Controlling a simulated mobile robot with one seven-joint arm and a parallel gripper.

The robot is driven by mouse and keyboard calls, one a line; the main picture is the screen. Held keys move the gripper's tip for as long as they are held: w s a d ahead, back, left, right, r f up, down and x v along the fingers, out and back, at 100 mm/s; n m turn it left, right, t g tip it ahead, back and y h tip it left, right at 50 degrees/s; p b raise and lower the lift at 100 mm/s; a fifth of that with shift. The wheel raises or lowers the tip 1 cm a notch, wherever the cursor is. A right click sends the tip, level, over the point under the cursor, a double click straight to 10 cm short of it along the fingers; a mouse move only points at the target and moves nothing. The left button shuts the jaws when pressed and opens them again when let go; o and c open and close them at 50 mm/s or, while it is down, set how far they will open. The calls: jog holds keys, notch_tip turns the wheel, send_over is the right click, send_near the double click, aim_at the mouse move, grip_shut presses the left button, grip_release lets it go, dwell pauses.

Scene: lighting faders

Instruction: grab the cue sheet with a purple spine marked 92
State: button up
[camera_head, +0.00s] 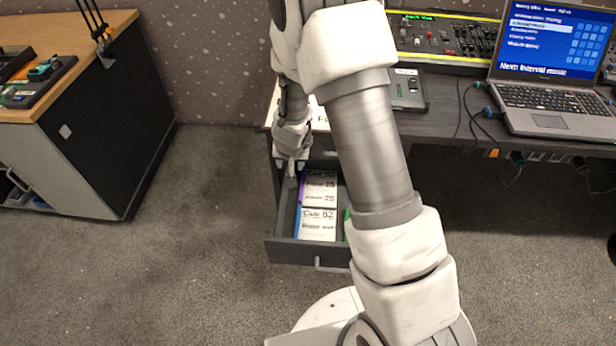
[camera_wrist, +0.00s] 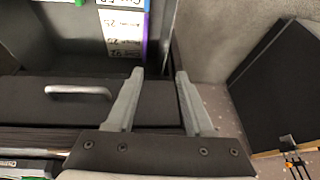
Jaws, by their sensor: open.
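The purple-spined cue sheet (camera_head: 320,188) lies in the open drawer, behind the blue-spined cue sheet marked 52 (camera_head: 318,226). In the wrist view the purple-spined sheet (camera_wrist: 123,38) shows at the top centre, with its purple edge on the right. Its cue number is small and hard to read, apparently 92. My gripper (camera_head: 291,178) is at the drawer's left rear, beside the purple edge in the head view. In the wrist view the gripper (camera_wrist: 159,74) is open, with nothing between its fingers.
The open drawer (camera_head: 283,253) hangs under the desk (camera_head: 452,100). A closed drawer front with a handle (camera_wrist: 78,91) lies close to my gripper. A green edge shows right of the sheets, partly hidden by my arm. A laptop (camera_head: 548,95) stands on the desk. Floor left is clear.

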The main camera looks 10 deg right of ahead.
jog(key=h+b, duration=0.1)
send_near(301, 196)
jog(key=w+f+b, duration=0.1)
jog(key=f+b, duration=0.1)
jog(key=b, duration=0.2)
jog(key=shift+w+f+g, duration=0.1)
jog(key=shift+w+g, duration=0.1)
jog(key=shift+g, duration=0.1)
jog(key=shift+b+x, duration=1.7)
jog(key=shift+x, duration=1.5)
grip_shut()
